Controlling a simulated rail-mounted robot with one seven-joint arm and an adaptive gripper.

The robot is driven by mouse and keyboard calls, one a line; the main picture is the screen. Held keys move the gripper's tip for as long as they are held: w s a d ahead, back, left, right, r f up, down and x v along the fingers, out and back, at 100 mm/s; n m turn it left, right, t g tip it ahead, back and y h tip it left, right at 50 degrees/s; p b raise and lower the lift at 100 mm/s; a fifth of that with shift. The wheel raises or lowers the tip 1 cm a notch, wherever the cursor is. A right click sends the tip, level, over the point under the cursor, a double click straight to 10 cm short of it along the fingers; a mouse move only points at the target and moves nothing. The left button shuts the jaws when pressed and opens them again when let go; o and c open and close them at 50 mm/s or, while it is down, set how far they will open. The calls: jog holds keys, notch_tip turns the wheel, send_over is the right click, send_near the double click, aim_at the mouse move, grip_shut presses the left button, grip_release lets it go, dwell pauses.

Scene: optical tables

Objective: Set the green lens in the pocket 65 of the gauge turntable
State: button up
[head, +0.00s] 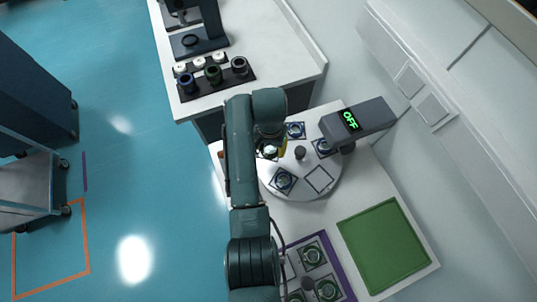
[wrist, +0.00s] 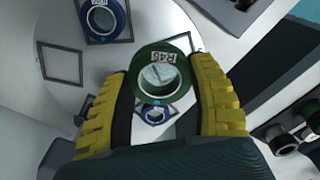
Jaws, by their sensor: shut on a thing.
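The green lens (wrist: 162,75), a dark green ring around clear glass with a white tag, sits between the yellow-padded fingers of my gripper (wrist: 163,92) in the wrist view. My gripper is shut on it and holds it over the white gauge turntable (wrist: 135,50). In the head view my arm partly covers my gripper (head: 271,146) at the left side of the turntable (head: 325,190). The turntable carries square outlined pockets. One empty pocket (head: 319,180) shows at its front right. I cannot read which pocket is 65.
A grey gauge head (head: 372,118) with a green "OFF" display overhangs the turntable's right side. A green mat (head: 388,247) lies clear at front right. A purple-edged tray (head: 343,274) holds more lenses. A dark rack (head: 215,84) stands behind.

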jog(key=shift+m, duration=0.4)
jog(key=w+f+b, duration=0.1)
jog(key=f+b, duration=0.1)
jog(key=f, duration=0.1)
jog(key=w+f+b, duration=0.2)
jog(key=f, duration=0.1)
jog(key=w+f+b, duration=0.1)
jog(key=f+b, duration=0.1)
jog(key=f, duration=0.1)
jog(key=shift+w+f, duration=0.2)
jog(key=shift+f, duration=0.05)
